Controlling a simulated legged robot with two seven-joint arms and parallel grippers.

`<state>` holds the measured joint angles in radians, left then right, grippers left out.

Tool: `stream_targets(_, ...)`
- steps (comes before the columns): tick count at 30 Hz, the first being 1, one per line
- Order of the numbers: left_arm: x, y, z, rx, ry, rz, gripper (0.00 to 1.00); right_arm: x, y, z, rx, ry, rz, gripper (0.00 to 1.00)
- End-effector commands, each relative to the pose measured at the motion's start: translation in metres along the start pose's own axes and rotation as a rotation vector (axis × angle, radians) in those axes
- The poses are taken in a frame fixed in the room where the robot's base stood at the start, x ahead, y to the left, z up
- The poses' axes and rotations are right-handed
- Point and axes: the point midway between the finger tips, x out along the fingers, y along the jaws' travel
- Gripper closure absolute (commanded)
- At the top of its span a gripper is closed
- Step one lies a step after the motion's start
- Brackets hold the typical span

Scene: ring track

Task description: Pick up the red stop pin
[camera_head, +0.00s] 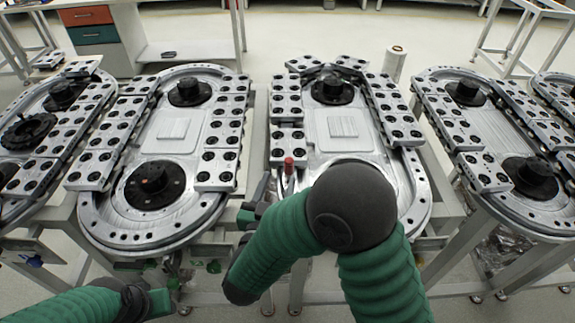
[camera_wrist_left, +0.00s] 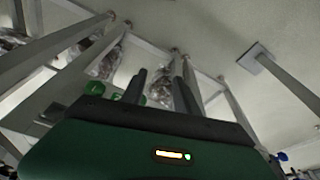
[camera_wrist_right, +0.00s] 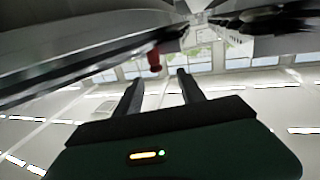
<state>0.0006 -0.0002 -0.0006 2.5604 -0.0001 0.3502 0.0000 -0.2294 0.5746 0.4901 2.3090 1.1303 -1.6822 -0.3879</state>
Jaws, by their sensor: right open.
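The red stop pin (camera_head: 289,163) stands at the front left edge of the middle-right ring track (camera_head: 405,205), just below a row of grey carriages. In the right wrist view the pin (camera_wrist_right: 154,60) hangs below the dark track edge, beyond my fingertips and between them in the picture. My right gripper (camera_head: 267,187) is open and empty, just left of the pin and apart from it; my right arm partly covers the track front. My left gripper (camera_wrist_left: 160,78) is open and empty, low beside the track frames; in the head view only part of it shows.
Other ring tracks (camera_head: 100,215) with carriages and black hubs stand on both sides on metal frames. A narrow gap separates the two middle tracks.

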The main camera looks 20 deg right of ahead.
Motion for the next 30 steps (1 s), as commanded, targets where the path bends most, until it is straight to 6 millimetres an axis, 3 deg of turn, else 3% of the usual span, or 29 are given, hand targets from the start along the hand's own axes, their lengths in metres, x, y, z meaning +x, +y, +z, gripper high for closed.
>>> stream_targets(1, 0.000, 0.000, 0.000, 0.001, 0.000, 0.000, 0.64, 0.011, 0.002, 0.000, 0.002, 0.000, 0.006, 0.53)
stream_targets(7, 0.001, 0.001, 0.000, 0.001, 0.000, 0.000, 0.64, 0.032, 0.000, -0.002, 0.000, 0.003, 0.003, 0.53)
stream_targets(15, 0.002, 0.000, 0.000, 0.001, 0.000, 0.000, 0.64, 0.075, 0.001, -0.003, 0.000, 0.001, 0.001, 0.53)
stream_targets(22, 0.002, 0.000, 0.000, 0.001, 0.000, 0.000, 0.64, 0.078, 0.002, -0.004, 0.000, 0.002, 0.000, 0.53)
stream_targets(30, 0.002, 0.000, 0.000, 0.001, 0.000, 0.000, 0.64, 0.077, 0.001, -0.004, 0.000, 0.002, -0.001, 0.89)
